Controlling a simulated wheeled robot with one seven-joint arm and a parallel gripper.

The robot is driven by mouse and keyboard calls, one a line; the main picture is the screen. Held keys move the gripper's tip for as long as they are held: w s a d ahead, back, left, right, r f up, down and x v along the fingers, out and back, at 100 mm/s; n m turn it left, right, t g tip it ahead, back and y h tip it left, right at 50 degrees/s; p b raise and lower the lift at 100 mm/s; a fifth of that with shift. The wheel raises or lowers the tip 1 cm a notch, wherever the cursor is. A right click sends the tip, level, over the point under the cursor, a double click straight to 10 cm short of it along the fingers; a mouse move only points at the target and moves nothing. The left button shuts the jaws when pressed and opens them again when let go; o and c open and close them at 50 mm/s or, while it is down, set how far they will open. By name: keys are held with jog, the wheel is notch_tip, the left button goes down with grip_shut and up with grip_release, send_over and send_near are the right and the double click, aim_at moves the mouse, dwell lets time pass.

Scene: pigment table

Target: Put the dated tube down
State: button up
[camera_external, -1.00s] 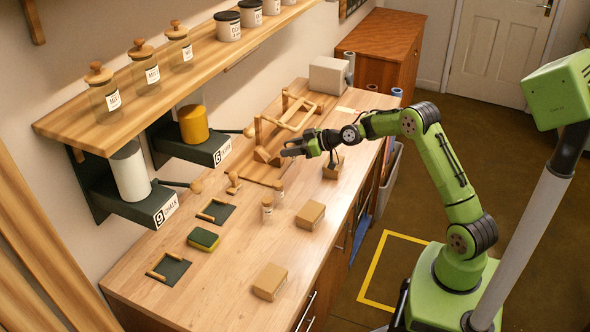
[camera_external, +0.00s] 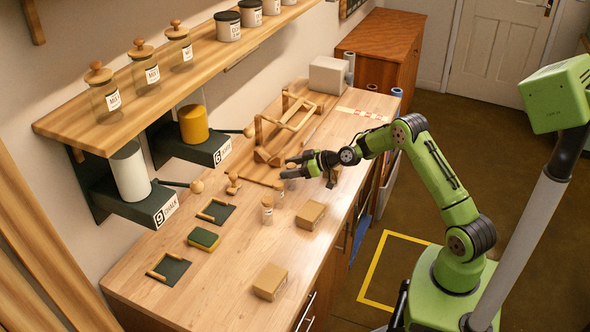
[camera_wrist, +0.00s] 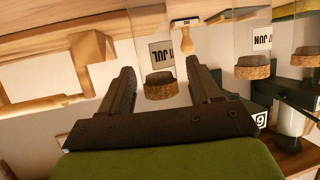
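The dated tube is a corked glass tube with a printed label (camera_wrist: 160,62), seen upside down in the wrist view, where its label appears to read JUL. It is between the two fingers of my gripper (camera_wrist: 162,88), with a gap showing on each side. In the outside view my gripper (camera_external: 287,167) is low over the bench, behind two other corked tubes (camera_external: 267,209) (camera_external: 279,192). The tube partly shows just under the fingers (camera_external: 291,183); its contact with the bench is hard to see. The other tubes also show in the wrist view (camera_wrist: 253,67) (camera_wrist: 307,58).
A wooden rack (camera_external: 262,152) stands behind my gripper. A wooden stamp (camera_external: 233,184) is to its left. The shelf with jars (camera_external: 180,50) overhangs the left side.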

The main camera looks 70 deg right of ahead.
jog(key=shift+r, duration=0.25)
jog(key=v, duration=1.2)
jog(key=s+a+r+n+g, duration=0.15)
jog(key=s+a+r, duration=0.25)
jog(key=a, duration=0.4)
jog(key=s+a+r+n+g, duration=0.1)
jog(key=s+a+r+g, duration=0.25)
jog(key=a, duration=0.35)
jog(key=s+a+r+m+g+h, duration=0.1)
jog(key=s+a+m, duration=0.1)
jog(key=s, duration=1)
jog(key=s+a+r+m+g+h, duration=0.1)
jog(key=s+a+m, duration=0.1)
jog(key=s, duration=1)
jog(key=shift+m+g+h, duration=0.3)
jog(key=shift+m+g, duration=0.05)
jog(key=shift+g, duration=0.05)
jog(key=shift+s, duration=0.1)
